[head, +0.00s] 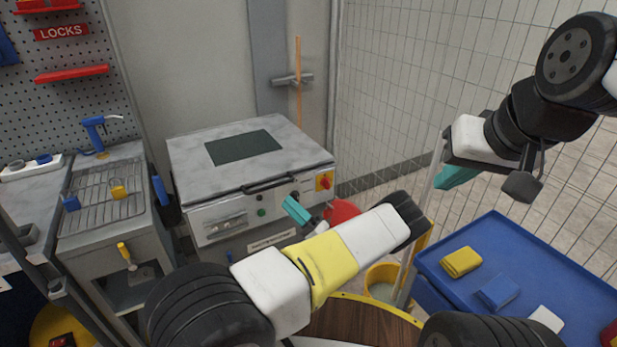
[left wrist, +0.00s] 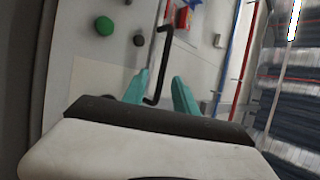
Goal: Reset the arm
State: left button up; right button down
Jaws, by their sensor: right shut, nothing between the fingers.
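My left gripper (head: 296,210) shows teal fingers in front of the grey machine's (head: 250,150) control panel, partly hidden by my own forearm. In the left wrist view its two fingers (left wrist: 160,92) stand apart, so it is open. The machine's black handle (left wrist: 157,65) appears between and beyond them. I cannot tell whether they touch it. My right gripper (head: 455,176) is raised at the right, above the blue cart (head: 480,230). It is shut and empty, partly hidden by its wrist.
The blue cart holds a yellow cloth (head: 461,262), a blue cloth (head: 498,292) and a white one (head: 546,319). A yellow bucket (head: 383,280) stands beside it. A grey bench with a wire rack (head: 100,195) is at the left.

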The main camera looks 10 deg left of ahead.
pick_arm(q)
jog(key=s+a+r+n+g+h, duration=0.6)
jog(key=s+r+g+h, duration=0.55)
jog(key=r+g, duration=0.2)
jog(key=s+d+r+m+t+h, duration=0.2)
jog(key=s+d+r+t+h, duration=0.3)
jog(key=r, duration=0.5)
jog(key=s+d+r+m+t+h, duration=0.2)
jog(key=s+d+r+t+h, duration=0.3)
jog(key=s+r+h, duration=0.3)
jog(key=shift+s+r+m, duration=0.3)
jog(key=shift+s+r, duration=0.7)
jog(key=shift+s, duration=0.25)
